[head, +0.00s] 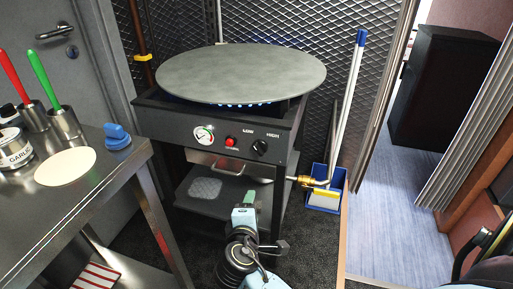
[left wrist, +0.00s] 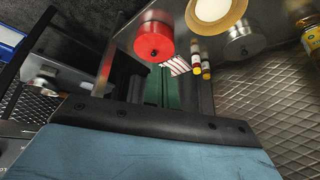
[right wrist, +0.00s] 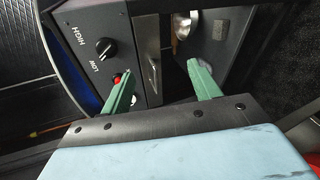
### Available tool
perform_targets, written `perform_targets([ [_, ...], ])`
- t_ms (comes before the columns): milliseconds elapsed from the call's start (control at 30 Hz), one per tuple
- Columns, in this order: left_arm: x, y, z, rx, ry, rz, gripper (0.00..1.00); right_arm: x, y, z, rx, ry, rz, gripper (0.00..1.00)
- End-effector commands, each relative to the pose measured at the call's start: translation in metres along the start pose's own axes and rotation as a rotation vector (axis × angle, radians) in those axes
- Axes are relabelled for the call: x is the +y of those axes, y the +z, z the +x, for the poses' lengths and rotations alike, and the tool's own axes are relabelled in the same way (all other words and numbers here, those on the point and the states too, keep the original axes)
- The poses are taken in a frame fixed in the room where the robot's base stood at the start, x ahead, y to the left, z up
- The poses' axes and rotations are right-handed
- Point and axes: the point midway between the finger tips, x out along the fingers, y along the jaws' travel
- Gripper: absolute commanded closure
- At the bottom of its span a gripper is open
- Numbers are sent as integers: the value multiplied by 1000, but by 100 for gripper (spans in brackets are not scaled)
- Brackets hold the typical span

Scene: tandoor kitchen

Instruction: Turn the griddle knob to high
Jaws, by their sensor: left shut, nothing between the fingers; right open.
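The griddle knob (head: 260,147) is black and sits on the front panel right of the red button, below the LOW and HIGH labels. In the right wrist view the knob (right wrist: 105,47) is at upper left; its exact setting is too small to tell. My right gripper (right wrist: 158,70) is open and empty in front of the panel, with the knob outside its fingers. In the head view my right gripper (head: 248,200) is low in front of the griddle stand. My left gripper (left wrist: 165,88) is shut and empty, shown only in the left wrist view.
The round griddle plate (head: 240,72) sits above blue flames. A steel counter (head: 110,165) at left holds a blue knob-like piece (head: 117,137), cups and a garlic tin (head: 15,150).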

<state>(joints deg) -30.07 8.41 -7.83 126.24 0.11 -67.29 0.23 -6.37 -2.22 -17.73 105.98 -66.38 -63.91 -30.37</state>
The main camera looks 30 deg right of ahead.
Motion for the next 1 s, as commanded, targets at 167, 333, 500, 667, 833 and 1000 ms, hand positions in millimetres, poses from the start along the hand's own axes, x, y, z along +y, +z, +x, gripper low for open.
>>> perform_targets([
  [167,-10,34,4,-155,-18,-3,100,45,-12,1,-167,165,-296,38],
  [333,-14,51,6,-224,-24,-5,100,66,-18,-2,-253,247,-427,38],
  [500,-12,51,3,-231,-23,-7,100,72,-17,8,-270,263,-452,38],
  [667,-8,44,-8,-218,-15,-12,100,80,-11,35,-271,264,-449,38],
  [833,-3,35,-27,-203,-6,-17,100,91,-4,70,-270,263,-448,38],
  [1000,1,30,-46,-191,2,-22,100,101,2,99,-268,262,-448,38],
])
